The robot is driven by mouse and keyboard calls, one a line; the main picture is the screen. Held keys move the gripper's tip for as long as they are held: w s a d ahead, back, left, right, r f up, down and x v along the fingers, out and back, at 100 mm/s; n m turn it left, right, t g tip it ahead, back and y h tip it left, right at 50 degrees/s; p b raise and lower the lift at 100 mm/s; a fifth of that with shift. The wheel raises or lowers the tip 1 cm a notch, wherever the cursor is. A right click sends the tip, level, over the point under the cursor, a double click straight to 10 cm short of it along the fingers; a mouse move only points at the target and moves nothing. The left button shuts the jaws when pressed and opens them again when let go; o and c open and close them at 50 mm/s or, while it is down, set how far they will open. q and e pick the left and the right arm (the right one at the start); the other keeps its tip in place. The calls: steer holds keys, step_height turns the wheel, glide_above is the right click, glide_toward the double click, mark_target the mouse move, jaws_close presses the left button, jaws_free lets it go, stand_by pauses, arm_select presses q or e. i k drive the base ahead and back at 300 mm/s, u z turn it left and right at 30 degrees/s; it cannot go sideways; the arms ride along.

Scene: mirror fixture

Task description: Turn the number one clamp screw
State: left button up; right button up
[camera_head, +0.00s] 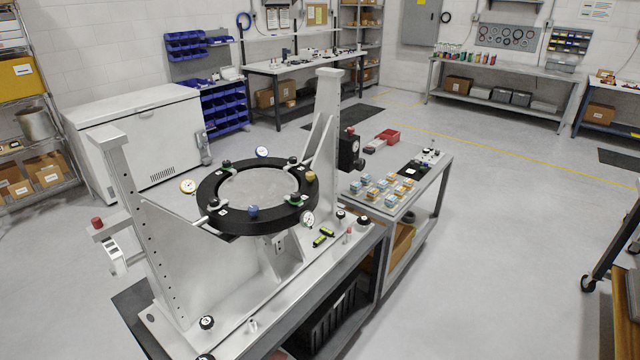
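A black mirror ring (237,221) with a clear round disc (258,187) inside sits on a grey metal fixture. Clamp knobs stand around the ring: a dark one at the back left (226,164), a black one at the back (293,161), a gold one at the right (310,177), a blue one at the front (253,211) and a black one at the left (214,203). Small white tags sit on the ring, but their numbers are too small to read, so I cannot tell which screw is number one. Neither of my grippers is in view.
Uprights stand left (140,220) and right (328,120) of the ring. Dial gauges (188,186) surround it. The base plate (225,320) carries black knobs and yellow-green tools (323,237). A side cart (432,165) holds small boxes. Open floor lies right.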

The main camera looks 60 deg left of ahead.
mark_target(295, 198)
steer(key=u, duration=1.45)
